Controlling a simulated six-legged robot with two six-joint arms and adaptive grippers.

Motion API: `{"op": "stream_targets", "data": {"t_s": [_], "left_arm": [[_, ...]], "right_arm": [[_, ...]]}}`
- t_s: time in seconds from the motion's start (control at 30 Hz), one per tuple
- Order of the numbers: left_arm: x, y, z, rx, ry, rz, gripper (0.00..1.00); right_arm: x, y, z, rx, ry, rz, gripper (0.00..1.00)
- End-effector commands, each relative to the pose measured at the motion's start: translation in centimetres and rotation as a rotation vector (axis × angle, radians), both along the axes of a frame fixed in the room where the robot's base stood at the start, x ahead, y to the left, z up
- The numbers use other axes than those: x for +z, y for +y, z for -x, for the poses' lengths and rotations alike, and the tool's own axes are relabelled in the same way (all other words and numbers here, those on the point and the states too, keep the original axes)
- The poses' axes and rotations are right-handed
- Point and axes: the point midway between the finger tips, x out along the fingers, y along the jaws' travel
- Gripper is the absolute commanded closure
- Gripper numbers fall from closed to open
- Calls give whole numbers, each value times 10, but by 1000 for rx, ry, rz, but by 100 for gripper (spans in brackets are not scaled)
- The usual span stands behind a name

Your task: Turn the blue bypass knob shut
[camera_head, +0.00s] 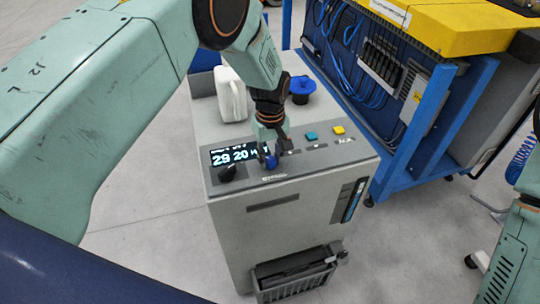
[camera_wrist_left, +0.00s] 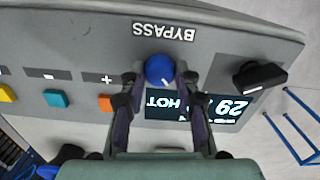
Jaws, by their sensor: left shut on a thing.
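The blue bypass knob (camera_wrist_left: 159,69) sits on the grey control panel (camera_wrist_left: 60,40) beside the BYPASS label (camera_wrist_left: 163,32), with a pale mark on its face. It also shows in the head view (camera_head: 271,161). My left gripper (camera_wrist_left: 159,78) has its two fingers on either side of the knob and is shut on it. In the head view the left gripper (camera_head: 273,150) reaches down to the panel from above. The lit display (camera_wrist_left: 195,108) is partly hidden by a finger. My right gripper is not in view; part of my right arm shows at the right edge.
A black knob (camera_head: 228,173) sits left of the blue one. Orange, teal (camera_head: 312,135) and yellow (camera_head: 339,130) buttons lie to the right. A white jug (camera_head: 231,94) and a blue-topped object (camera_head: 302,88) stand behind the panel. A blue-framed bench (camera_head: 395,130) stands at right.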

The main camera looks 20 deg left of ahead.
Motion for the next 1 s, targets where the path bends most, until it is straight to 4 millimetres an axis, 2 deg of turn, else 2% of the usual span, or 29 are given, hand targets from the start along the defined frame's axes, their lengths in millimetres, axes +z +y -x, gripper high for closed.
{"op": "stream_targets", "data": {"t_s": [0.6, 1.0], "left_arm": [[1, 0, 0, -540, -1, 0, 100], [0, 0, 1, -715, 0, 0, 100]], "right_arm": [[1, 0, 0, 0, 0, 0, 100], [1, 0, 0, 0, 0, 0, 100]]}}
